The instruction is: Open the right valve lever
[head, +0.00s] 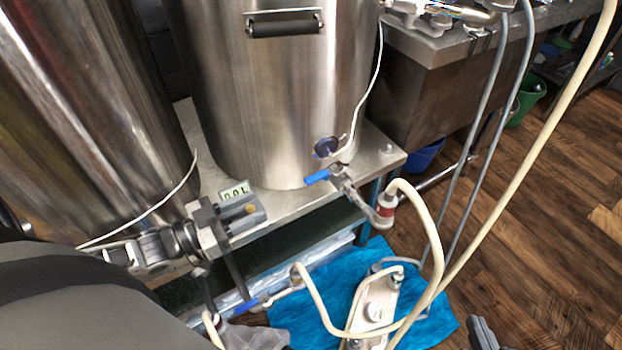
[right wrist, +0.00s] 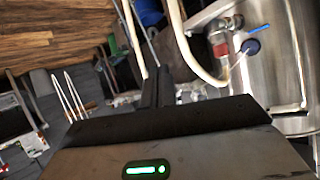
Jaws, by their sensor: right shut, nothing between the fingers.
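The right valve (head: 350,193) sticks out low on the front of the right steel kettle, with its blue lever (head: 317,177) pointing left. A red fitting (head: 387,204) and a pale hose follow it. The right wrist view shows the blue lever (right wrist: 251,47) at upper right beside the red fitting (right wrist: 220,48). My right gripper (right wrist: 160,86) is shut and empty, apart from the lever. In the head view only a dark part of it (head: 481,331) shows at the bottom edge. My left arm fills the lower left; I cannot make out its gripper.
A second blue lever (head: 246,306) sits lower down by a hose. A meter (head: 238,205) with a display hangs by metal fittings before the left kettle (head: 85,90). Pale hoses cross the right side. A pump (head: 373,312) stands on a blue cloth (head: 432,330).

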